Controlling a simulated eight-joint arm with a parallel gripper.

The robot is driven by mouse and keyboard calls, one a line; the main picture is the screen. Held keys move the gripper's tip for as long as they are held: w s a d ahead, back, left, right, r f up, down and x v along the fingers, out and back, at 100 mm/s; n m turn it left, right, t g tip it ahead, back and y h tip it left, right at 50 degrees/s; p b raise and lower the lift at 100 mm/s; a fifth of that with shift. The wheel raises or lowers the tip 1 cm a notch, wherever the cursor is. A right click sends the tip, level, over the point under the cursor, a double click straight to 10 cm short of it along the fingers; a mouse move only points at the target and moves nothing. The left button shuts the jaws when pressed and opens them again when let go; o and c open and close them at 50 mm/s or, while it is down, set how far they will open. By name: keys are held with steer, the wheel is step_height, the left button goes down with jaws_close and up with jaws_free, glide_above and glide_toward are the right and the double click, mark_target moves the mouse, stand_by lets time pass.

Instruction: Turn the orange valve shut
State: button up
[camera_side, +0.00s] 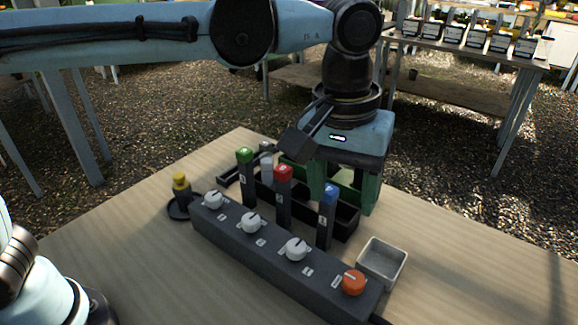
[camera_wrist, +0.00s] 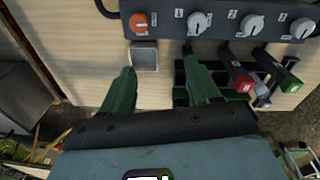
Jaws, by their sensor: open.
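The orange valve (camera_side: 353,282) is a round knob on the right end of a long dark control box (camera_side: 262,255) in the side view. In the wrist view the orange valve (camera_wrist: 138,22) is at the top, left of the white knobs. I cannot tell its exact setting. My gripper (camera_side: 341,205) is above the table, behind the box and away from the valve. In the wrist view the two green fingers of my gripper (camera_wrist: 158,68) are wide apart, with nothing held between them.
White knobs (camera_side: 251,222) share the box. Uprights with green (camera_side: 245,156), red (camera_side: 283,174) and blue (camera_side: 330,193) tops stand behind it, the blue one close to my gripper. A small grey tray (camera_side: 383,262) sits behind the valve. A yellow-topped piece (camera_side: 181,184) stands at left.

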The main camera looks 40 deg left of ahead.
mark_target(355, 278)
steer(key=s+d, duration=0.2)
steer(key=d, duration=0.3)
steer(key=shift+g+y, duration=0.3)
steer(key=shift+g, duration=0.1)
steer(key=f, duration=1.2)
steer(key=shift+w+a+f, duration=0.25)
steer(key=shift+w+f, duration=0.05)
steer(key=shift+f, duration=0.05)
steer(key=c, duration=1)
steer(key=shift+c, duration=0.2)
